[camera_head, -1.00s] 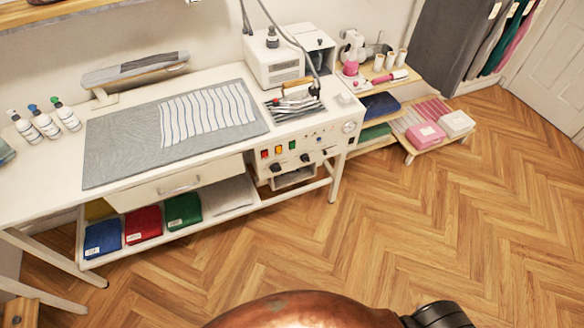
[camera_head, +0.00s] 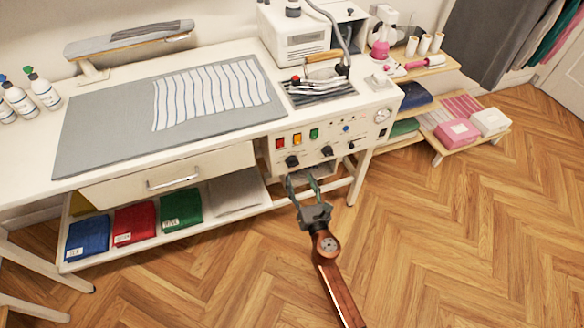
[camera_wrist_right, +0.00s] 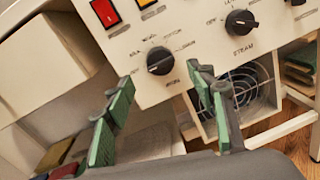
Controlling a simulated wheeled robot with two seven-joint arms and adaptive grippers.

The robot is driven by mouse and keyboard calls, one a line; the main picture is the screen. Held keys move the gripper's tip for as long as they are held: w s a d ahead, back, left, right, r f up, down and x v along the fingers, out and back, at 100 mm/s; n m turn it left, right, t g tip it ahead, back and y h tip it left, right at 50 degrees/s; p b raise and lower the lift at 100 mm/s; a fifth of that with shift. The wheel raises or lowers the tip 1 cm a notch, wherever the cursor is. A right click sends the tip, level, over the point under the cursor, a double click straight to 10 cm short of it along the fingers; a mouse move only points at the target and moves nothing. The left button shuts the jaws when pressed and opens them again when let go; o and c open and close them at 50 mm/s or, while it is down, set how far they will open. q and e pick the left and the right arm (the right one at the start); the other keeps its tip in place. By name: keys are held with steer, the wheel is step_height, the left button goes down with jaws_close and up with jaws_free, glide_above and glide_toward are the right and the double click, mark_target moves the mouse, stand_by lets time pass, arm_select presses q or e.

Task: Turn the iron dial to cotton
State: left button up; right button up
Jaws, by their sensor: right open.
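The control panel on the front of the ironing station has two black dials. The right dial (camera_head: 327,151) is labelled STEAM in the wrist view (camera_wrist_right: 241,21). My right gripper (camera_head: 301,182) is open and empty, just in front of and below the left dial. In the wrist view its green-padded fingers (camera_wrist_right: 158,77) stand apart on either side of that dial, not visibly touching it. The iron (camera_head: 324,60) rests on top. My left gripper is out of view.
Red, orange and green switches (camera_head: 297,139) sit above the dials. A drawer (camera_head: 170,176) is left of the panel. Folded cloths lie on the lower shelf (camera_head: 230,211). The floor (camera_head: 450,240) to the right is clear.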

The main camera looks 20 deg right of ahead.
mark_target(294, 166)
steer(key=w, duration=0.6)
steer(key=shift+w+f+b, duration=0.1)
steer(key=shift+b, duration=0.3)
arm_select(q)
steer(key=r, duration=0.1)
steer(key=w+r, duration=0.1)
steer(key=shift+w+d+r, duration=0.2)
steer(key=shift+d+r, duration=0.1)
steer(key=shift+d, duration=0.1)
arm_select(e)
steer(key=shift+w+d, duration=0.1)
steer(key=shift+w, duration=0.3)
steer(key=c, duration=1.1)
